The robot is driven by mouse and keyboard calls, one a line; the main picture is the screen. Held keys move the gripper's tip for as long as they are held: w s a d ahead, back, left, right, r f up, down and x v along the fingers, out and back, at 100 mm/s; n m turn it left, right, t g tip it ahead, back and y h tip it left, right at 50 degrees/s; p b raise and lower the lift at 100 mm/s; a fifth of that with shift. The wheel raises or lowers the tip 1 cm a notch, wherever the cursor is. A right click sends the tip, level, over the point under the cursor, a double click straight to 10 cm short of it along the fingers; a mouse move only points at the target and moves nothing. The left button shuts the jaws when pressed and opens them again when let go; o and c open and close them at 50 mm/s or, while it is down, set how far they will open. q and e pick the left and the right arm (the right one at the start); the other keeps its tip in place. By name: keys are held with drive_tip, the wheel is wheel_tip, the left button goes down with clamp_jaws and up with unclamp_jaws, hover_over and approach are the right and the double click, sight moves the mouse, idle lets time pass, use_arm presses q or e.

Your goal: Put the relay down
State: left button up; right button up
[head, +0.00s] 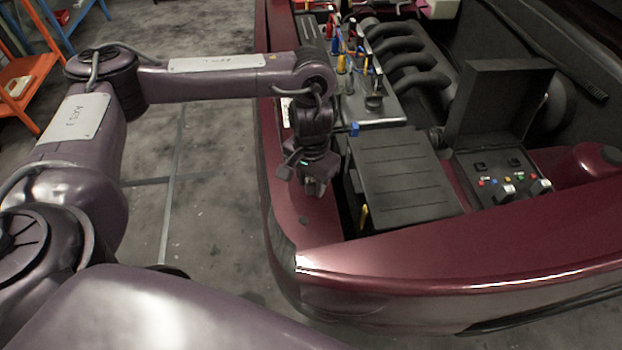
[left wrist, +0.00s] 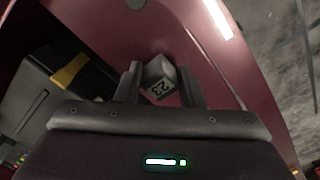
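In the head view my left gripper (head: 316,186) points down, low over the dark red car fender (head: 305,222). There the fingers mostly hide the relay. I cannot tell whether the relay touches the fender. My right gripper is not in view.
Right of the gripper are a black ribbed box (head: 405,178) and an open black case (head: 497,170) with coloured buttons. Behind stands a panel with coloured plugs (head: 350,55). A yellow tab (left wrist: 70,70) shows beside the fender. The front of the fender is bare.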

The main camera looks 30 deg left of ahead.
sight(311, 180)
use_arm(q)
drive_tip(key=o, duration=0.4)
drive_tip(key=shift+r, duration=0.2)
wheel_tip(311, 180, up, 12)
drive_tip(key=p, duration=0.4)
drive_tip(key=shift+f, duration=0.1)
